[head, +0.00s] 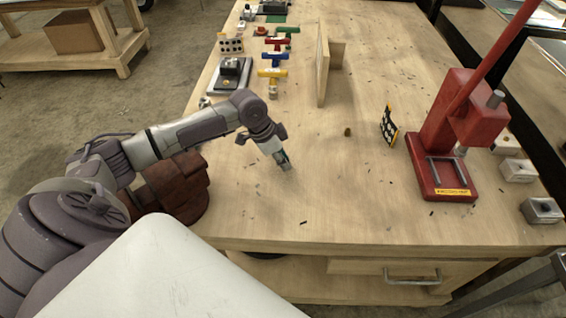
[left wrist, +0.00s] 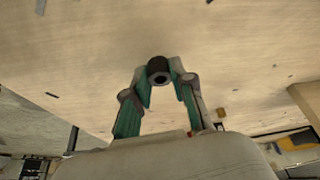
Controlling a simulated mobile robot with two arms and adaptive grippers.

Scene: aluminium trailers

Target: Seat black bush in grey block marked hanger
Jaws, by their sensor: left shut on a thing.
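My left gripper (head: 284,163) is over the middle left of the wooden bench, pointing down. In the left wrist view its green-padded fingers (left wrist: 159,80) are shut on the black bush (left wrist: 158,66), a short dark cylinder with a hole through it. The bush is too small to make out in the head view. Several grey blocks stand along the bench's right edge: a near one (head: 541,211), a middle one (head: 517,170) and a far one (head: 506,144). I cannot read which is marked hanger. My right gripper is not in view.
A small brown piece (head: 347,131) lies mid-bench. An upright wooden board (head: 322,65) and coloured T-handles (head: 272,73) are farther back. The bench's front middle is mostly clear.

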